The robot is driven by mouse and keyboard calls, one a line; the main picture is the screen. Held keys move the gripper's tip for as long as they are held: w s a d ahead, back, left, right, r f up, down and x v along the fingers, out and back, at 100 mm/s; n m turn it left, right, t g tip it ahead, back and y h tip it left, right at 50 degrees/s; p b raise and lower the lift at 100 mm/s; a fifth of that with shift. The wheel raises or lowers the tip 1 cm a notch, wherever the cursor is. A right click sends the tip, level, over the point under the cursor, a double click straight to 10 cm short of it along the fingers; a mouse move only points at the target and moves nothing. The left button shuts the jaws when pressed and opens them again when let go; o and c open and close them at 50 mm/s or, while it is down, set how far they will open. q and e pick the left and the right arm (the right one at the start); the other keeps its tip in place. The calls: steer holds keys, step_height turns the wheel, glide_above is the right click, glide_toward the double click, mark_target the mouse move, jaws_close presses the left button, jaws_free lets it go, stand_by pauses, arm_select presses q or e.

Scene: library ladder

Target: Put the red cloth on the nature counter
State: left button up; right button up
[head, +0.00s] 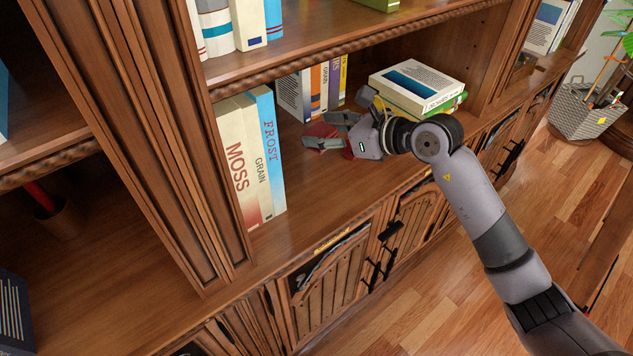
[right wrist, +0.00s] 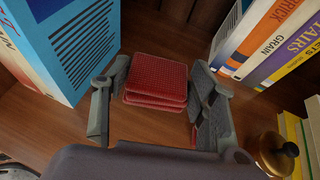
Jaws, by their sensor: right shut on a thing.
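The red cloth (head: 319,130) is a folded, layered square at the counter's middle, partly hidden by my right gripper (head: 332,132). In the right wrist view the cloth (right wrist: 155,84) lies between the two fingers of my right gripper (right wrist: 155,108), which is shut on it. The cloth is at or just above the wooden surface; I cannot tell if it touches. The wooden counter (head: 335,190) runs along the bookcase above the cabinet doors. A small brass plate (head: 333,238) is on its front edge, its text unreadable. My left gripper is not in view.
Upright books (head: 250,160) stand left of the gripper, and more books (head: 322,88) stand behind it. Stacked books (head: 417,88) lie to the right. A shelf (head: 330,40) overhangs the back. The counter's front strip is clear. A brass-coloured round thing (right wrist: 277,155) is beside the gripper.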

mark_target(321, 177)
steer(key=shift+w+a+f, duration=0.1)
steer(key=shift+w+a, duration=0.1)
steer(key=shift+a, duration=0.2)
step_height(321, 177, down, 9)
steer(key=shift+f, duration=0.15)
steer(key=shift+f, duration=0.2)
steer(key=o, duration=1.1)
steer(key=shift+o, duration=0.2)
steer(key=shift+r, duration=0.1)
steer(key=shift+r+p, duration=0.25)
steer(key=shift+p, duration=0.05)
steer(key=v, duration=0.6)
steer(key=b+v, duration=0.1)
steer(key=v, duration=0.5)
steer(key=shift+s+f, duration=0.1)
steer(key=shift+f, duration=0.15)
